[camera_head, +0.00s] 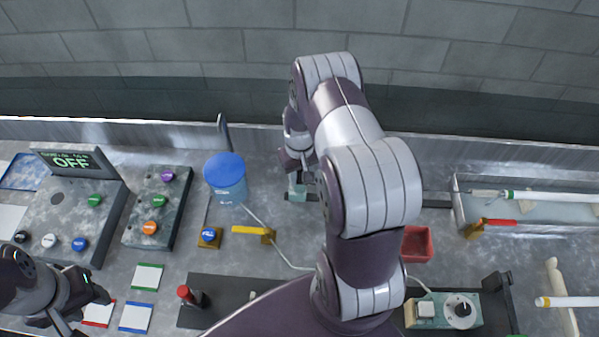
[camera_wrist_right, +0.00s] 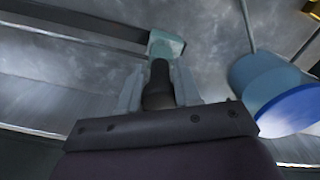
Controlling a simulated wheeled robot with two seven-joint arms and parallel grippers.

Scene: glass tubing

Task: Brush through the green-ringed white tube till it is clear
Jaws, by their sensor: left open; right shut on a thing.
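The white tube with a green ring (camera_head: 550,197) lies at the right, along the back of a shallow clear tray (camera_head: 458,213). Its green ring is near its left end, and a greyish piece (camera_head: 486,193) sits at that end. My right gripper (camera_wrist_right: 158,88) is shut on a dark, rounded handle (camera_wrist_right: 159,80). My right arm hides much of this spot. My left gripper (camera_head: 92,292) is open and empty at lower left.
A blue-lidded container (camera_head: 226,182) stands left of my right gripper. A control box reading OFF (camera_head: 70,162) and a button panel (camera_head: 158,207) are at left. A red bin (camera_head: 417,244), a knob box (camera_head: 445,311) and a yellow-ringed tube (camera_head: 570,302) are at right.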

